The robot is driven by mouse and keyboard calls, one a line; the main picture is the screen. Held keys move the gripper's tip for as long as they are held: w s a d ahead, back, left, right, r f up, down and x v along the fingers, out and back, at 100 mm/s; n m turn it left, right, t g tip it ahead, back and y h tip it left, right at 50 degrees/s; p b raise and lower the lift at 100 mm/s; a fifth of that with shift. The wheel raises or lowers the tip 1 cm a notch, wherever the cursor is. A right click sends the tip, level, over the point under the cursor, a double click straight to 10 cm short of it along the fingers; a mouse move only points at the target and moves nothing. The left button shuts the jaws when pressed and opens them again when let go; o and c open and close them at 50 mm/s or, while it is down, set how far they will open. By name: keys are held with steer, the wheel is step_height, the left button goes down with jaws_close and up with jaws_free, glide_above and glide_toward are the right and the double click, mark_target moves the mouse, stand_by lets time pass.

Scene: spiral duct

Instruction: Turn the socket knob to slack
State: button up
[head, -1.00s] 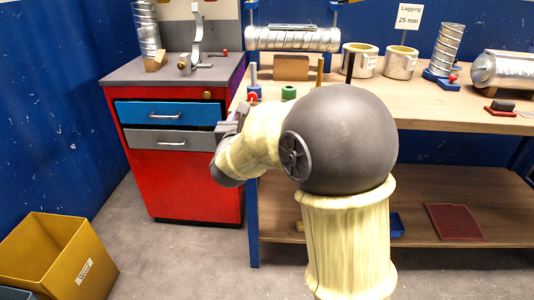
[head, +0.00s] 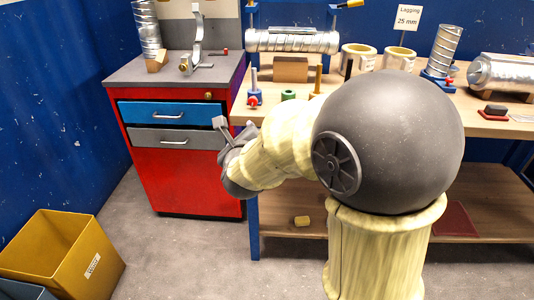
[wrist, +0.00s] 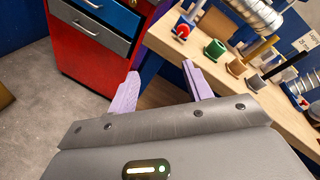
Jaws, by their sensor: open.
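A red knob (head: 253,101) is on the front of a small blue block with an upright peg, at the bench's near left corner. The knob also shows in the wrist view (wrist: 182,31), above and beyond my fingers. Another small red knob (head: 451,81) is on the blue stand under the upright spiral duct at the right; I cannot tell for certain which is the socket knob. My gripper (head: 235,127) is open and empty, in front of the cabinet and to the left of the bench corner. Its lilac fingers (wrist: 160,69) are spread apart and touch nothing.
A green ring (head: 288,94) and a yellow peg (head: 317,80) stand beside the near knob. A spiral duct (head: 292,41) lies across the blue stand behind. The red cabinet (head: 185,175) is left of the bench (head: 500,128). A yellow bin (head: 65,255) is on the floor.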

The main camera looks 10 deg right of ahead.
steer(key=s+d+n+g+y+p, duration=0.1)
steer(key=s+n+g+p, duration=0.3)
steer(key=n, duration=0.7)
steer(key=s+d+r+n+g+y+p, duration=0.1)
steer(key=s+n+g+p, duration=0.3)
steer(key=s+n+p, duration=0.5)
steer(key=shift+d+n+g+p, duration=0.4)
steer(key=shift+d+n+p, duration=0.25)
steer(key=shift+n, duration=0.25)
